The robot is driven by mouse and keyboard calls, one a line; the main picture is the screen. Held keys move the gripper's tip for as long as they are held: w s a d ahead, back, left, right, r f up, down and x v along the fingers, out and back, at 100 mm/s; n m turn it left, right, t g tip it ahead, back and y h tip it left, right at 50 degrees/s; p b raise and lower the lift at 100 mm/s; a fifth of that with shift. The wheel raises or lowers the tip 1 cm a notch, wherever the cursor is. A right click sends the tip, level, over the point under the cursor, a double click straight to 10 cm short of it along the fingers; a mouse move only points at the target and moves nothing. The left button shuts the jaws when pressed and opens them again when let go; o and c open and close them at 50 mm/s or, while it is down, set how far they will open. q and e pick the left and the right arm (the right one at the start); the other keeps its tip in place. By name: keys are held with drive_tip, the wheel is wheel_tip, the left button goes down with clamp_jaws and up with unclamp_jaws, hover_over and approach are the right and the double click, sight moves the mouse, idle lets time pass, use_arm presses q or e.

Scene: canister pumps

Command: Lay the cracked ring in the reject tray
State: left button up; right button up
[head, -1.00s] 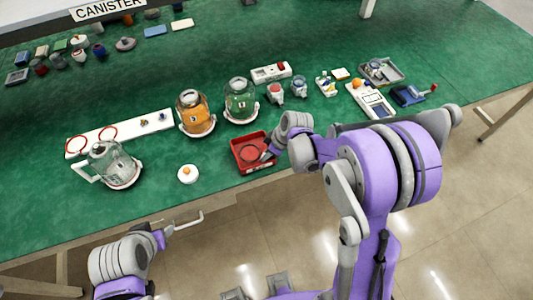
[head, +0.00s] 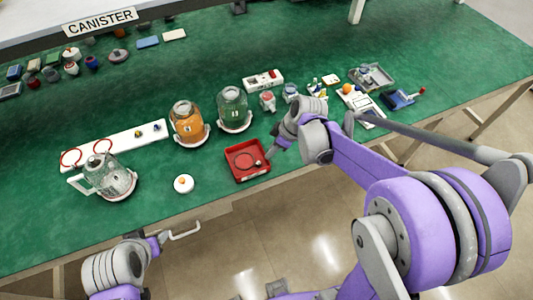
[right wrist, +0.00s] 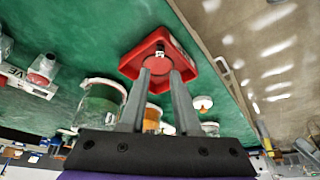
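The red reject tray (head: 236,176) lies near the front edge of the table; it also shows in the right wrist view (right wrist: 131,67). A thin reddish ring seems to lie on its floor, hard to tell from the red tray; no crack can be made out. My right gripper (head: 268,160) is at the tray's right side. In the right wrist view its fingers (right wrist: 160,74) are apart, pointing at the tray, with nothing clearly held between them. My left gripper (head: 184,233) is off the table's front edge; its finger gap is unclear.
Two red rings (head: 71,158) lie on a white board (head: 128,143) at left, beside a clear jug (head: 112,180). An orange canister (head: 187,122) and a green-looking one (head: 233,107) stand behind the tray. A white round piece (head: 183,184) lies left of it.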

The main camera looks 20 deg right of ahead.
drive_tip(key=s+a+r+m+t+h, duration=0.1)
drive_tip(key=s+m, duration=0.3)
drive_tip(key=s, duration=0.4)
drive_tip(key=s+a+r+m+t+h, duration=0.1)
drive_tip(key=s+r+m+h, duration=0.1)
drive_tip(key=s+m, duration=0.3)
drive_tip(key=s+r, duration=0.1)
drive_tip(key=s, duration=0.2)
drive_tip(key=shift+s, duration=0.15)
